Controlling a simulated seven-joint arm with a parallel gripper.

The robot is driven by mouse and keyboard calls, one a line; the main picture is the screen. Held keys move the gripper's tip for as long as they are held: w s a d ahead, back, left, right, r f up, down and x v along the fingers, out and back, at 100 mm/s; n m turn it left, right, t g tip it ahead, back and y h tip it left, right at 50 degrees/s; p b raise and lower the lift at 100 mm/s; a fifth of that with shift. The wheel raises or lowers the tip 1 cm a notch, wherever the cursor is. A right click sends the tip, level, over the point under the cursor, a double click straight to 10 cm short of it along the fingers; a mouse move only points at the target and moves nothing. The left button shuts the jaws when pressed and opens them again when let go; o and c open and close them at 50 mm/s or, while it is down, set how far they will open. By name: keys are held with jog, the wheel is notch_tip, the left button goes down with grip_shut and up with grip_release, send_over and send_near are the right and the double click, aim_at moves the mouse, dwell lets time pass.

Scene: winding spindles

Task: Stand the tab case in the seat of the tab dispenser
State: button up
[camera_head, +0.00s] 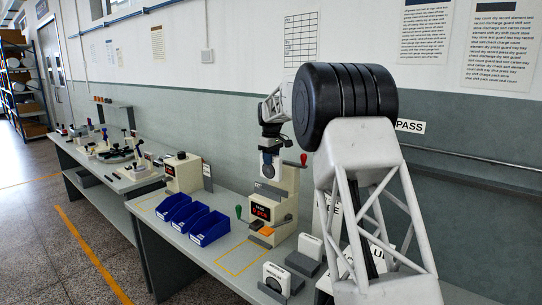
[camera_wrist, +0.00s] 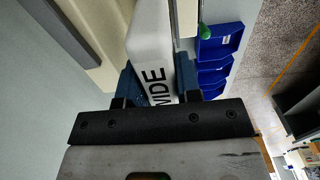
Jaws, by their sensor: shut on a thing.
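The tab dispenser (camera_head: 262,210) is a cream machine with a red-lit display, a green knob and a red knob, on the bench in the head view. My gripper (camera_head: 269,155) is shut on a white tab case at the dispenser's upper part. In the wrist view, the white case (camera_wrist: 150,45) marked WIDE sits between the blue fingers of my gripper (camera_wrist: 158,85). The cream body (camera_wrist: 100,45) beside it seems to be the dispenser. I cannot tell whether the case touches the seat.
Blue bins (camera_head: 209,228) stand left of the dispenser. White cases on grey holders, one (camera_head: 276,277) near the front and one (camera_head: 310,246) behind it, stand to its right. A yellow outline (camera_head: 232,268) marks bare bench in front. The wall (camera_head: 245,120) is close behind.

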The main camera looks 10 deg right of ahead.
aim_at(271, 175)
jog(key=shift+f, duration=1.65)
jog(key=shift+f, duration=2.05)
dwell(1.3)
jog(key=o, duration=1.1)
jog(key=shift+r, duration=3.9)
